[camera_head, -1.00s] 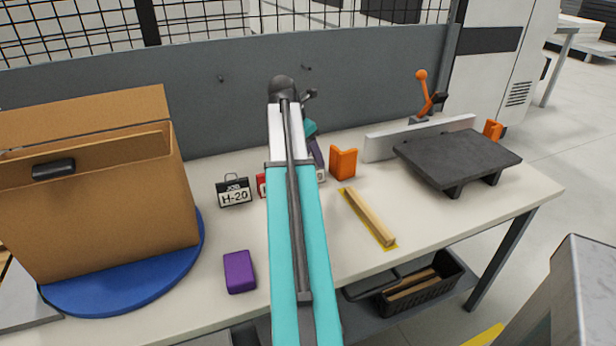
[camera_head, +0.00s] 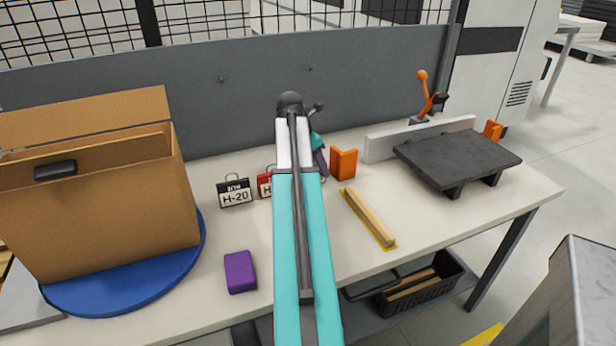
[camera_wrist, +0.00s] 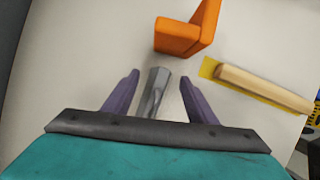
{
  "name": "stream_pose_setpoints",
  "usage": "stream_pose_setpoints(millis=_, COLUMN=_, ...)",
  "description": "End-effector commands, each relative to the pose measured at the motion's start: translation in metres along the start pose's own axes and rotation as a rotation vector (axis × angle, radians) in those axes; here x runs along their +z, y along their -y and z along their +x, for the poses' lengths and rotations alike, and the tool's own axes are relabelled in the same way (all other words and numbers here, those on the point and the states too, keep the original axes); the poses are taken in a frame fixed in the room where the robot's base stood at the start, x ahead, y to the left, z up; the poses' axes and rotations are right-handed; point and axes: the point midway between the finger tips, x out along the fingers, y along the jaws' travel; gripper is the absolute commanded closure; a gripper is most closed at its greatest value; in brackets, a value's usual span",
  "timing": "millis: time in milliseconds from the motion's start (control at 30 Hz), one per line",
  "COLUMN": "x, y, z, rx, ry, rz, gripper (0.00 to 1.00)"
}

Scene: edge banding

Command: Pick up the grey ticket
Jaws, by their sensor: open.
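In the wrist view a grey object (camera_wrist: 157,90), seen from above and apparently the grey ticket, lies between the two purple fingers of my gripper (camera_wrist: 160,78). The fingers are open, one on each side, with a gap to each. I cannot tell how far below the fingertips it is. In the head view my arm hides this ticket, and my gripper (camera_head: 321,162) shows only partly behind the arm, low over the bench.
Left of my arm stand a black H-20 ticket (camera_head: 235,197) and a partly hidden red ticket (camera_head: 264,186). An orange bracket (camera_head: 343,163) stands close right of my gripper, with a wooden strip (camera_head: 370,218) nearby. A purple block (camera_head: 240,272) lies nearer the front edge.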

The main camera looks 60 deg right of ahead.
Motion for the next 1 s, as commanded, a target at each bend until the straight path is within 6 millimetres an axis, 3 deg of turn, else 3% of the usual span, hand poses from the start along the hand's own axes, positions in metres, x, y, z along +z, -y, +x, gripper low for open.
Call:
stream_pose_setpoints(millis=233, x=0.0, y=0.0, z=0.018, rx=0.0, ry=-0.001, rz=0.001, gripper=0.48)
stream_pose_setpoints(millis=800, x=0.001, y=0.001, z=0.019, rx=-0.001, ry=0.0, rz=0.002, gripper=0.48)
stream_pose_setpoints(millis=1000, x=0.001, y=0.001, z=0.019, rx=-0.001, ry=0.0, rz=0.002, gripper=0.8)
